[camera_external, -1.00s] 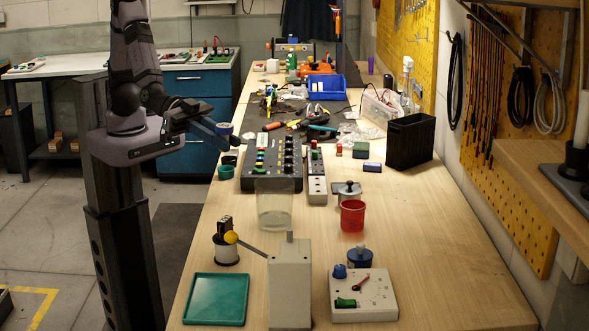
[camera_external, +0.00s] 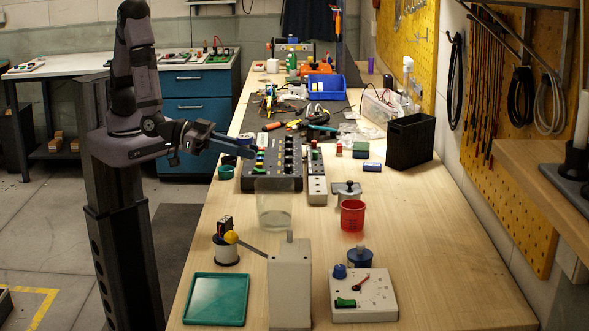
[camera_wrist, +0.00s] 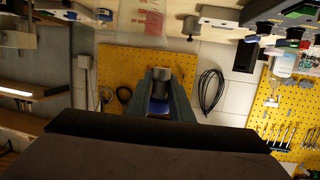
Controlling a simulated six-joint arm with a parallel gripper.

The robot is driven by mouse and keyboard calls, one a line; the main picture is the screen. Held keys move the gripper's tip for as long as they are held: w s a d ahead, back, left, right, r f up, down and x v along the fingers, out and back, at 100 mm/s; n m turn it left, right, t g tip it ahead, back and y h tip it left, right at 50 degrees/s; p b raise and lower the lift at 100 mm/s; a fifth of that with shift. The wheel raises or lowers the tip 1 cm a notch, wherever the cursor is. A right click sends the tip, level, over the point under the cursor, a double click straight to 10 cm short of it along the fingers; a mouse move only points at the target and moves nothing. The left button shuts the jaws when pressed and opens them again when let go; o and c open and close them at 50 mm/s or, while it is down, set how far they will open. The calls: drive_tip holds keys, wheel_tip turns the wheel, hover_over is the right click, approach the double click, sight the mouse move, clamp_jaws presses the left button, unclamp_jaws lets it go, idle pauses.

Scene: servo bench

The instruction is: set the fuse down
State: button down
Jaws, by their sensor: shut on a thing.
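I take this to be the fuse. In the external view it is small and partly hidden at the jaw tips. I cannot tell from this view how far it is above the bench.
The control box (camera_external: 273,168) stands close to the jaws. A clear container (camera_external: 274,211), red cup (camera_external: 352,215), green tray (camera_external: 216,299) and grey lever box (camera_external: 290,285) stand nearer. Bare wood (camera_external: 430,240) lies at the right.

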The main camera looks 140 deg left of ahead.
sight(246, 215)
drive_tip(key=shift+f, duration=7.7)
drive_tip(key=shift+f, duration=0.2)
drive_tip(key=c, duration=1.6)
unclamp_jaws()
drive_tip(key=shift+r, duration=0.1)
